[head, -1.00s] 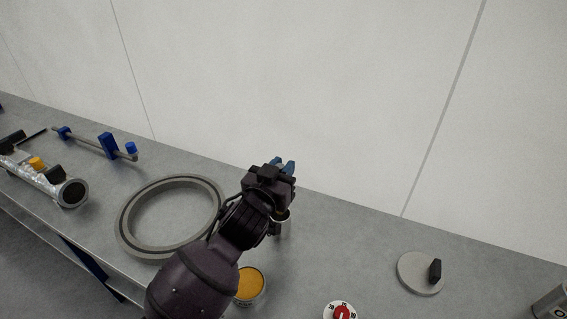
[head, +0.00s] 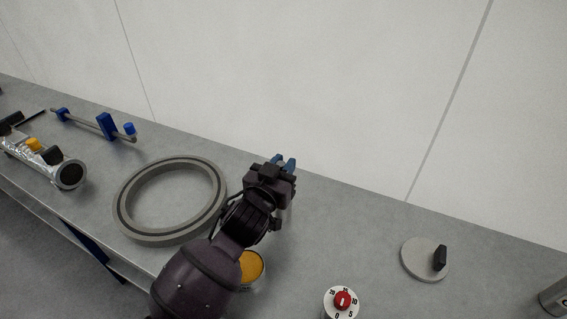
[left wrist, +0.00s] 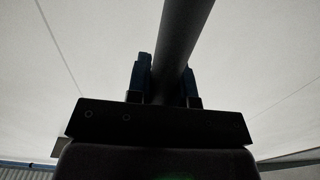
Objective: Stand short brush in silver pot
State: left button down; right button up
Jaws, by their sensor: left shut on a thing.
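My left gripper (head: 284,163), with blue fingers, is over the bench toward its back edge. In the left wrist view the gripper (left wrist: 167,78) is shut on a dark grey rod (left wrist: 182,32), which looks like the short brush's handle. The rod extends up out of that view. The brush's other end is hidden, and I cannot make out the brush in the head view. The silver pot is largely hidden behind my left gripper and wrist in the head view, so I cannot tell whether the brush is inside it. My right gripper is not in view.
A grey ring (head: 124,207) lies left of my arm. A tin with orange contents (head: 252,264) stands close beside my forearm. A red-knobbed dial (head: 342,300) and a disc with a black grip (head: 424,260) are to the right. Bench between them is clear.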

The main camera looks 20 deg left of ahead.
pick_arm(q)
jog(key=c, duration=1.1)
grip_release()
jog(key=shift+o, duration=0.9)
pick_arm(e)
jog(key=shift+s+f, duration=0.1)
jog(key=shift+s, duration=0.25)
pick_arm(q)
jog(key=shift+s, duration=0.45)
jog(key=s+p, duration=0.2)
jog(key=s, duration=0.8)
jog(key=shift+a, duration=0.15)
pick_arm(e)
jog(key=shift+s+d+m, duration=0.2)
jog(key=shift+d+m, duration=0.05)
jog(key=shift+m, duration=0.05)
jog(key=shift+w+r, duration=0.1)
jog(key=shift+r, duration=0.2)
